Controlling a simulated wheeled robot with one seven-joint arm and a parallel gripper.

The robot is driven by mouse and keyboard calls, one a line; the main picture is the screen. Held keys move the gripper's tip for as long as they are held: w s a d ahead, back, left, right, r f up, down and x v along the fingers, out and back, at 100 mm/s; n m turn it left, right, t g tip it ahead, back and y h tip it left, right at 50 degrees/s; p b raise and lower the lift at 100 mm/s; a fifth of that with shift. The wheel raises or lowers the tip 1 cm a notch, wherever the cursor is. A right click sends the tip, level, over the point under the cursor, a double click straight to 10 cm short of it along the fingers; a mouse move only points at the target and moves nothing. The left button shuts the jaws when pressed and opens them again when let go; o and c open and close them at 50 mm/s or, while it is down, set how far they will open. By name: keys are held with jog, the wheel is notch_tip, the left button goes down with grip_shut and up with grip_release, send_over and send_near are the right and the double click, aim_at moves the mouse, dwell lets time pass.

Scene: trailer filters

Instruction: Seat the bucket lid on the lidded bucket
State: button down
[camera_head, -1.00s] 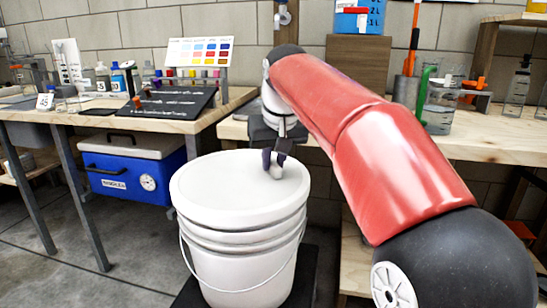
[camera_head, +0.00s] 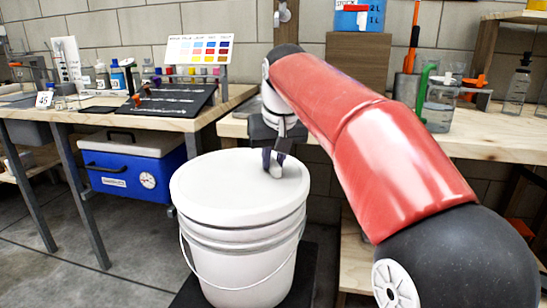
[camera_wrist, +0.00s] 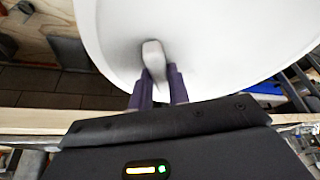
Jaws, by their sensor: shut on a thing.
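The white bucket lid (camera_head: 225,190) lies flat over the mouth of the white bucket (camera_head: 250,277), its rim level with the bucket's top all round as far as I see. From this angle I cannot tell whether it is pressed fully down. My gripper (camera_head: 274,164) is shut on the lid's small upright knob, near the lid's far right side. In the wrist view the gripper's purple fingers (camera_wrist: 158,88) close around the knob, and the lid (camera_wrist: 215,40) fills the upper middle. The bucket's wire handle hangs down its front.
The bucket stands on a dark base (camera_head: 300,285). A wooden bench (camera_head: 480,145) with jars is behind at the right. Another bench (camera_head: 180,122) with a colour chart is at the left, a blue cooler (camera_head: 135,170) under it. Floor is clear at the front left.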

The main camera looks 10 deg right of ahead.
jog(key=shift+f, duration=0.9)
dwell(1.3)
jog(key=c, duration=1.3)
grip_release()
jog(key=shift+o, duration=0.7)
jog(key=o, duration=0.4)
jog(key=shift+r, duration=0.15)
jog(key=shift+r+p, duration=3.4)
jog(key=shift+p, duration=0.05)
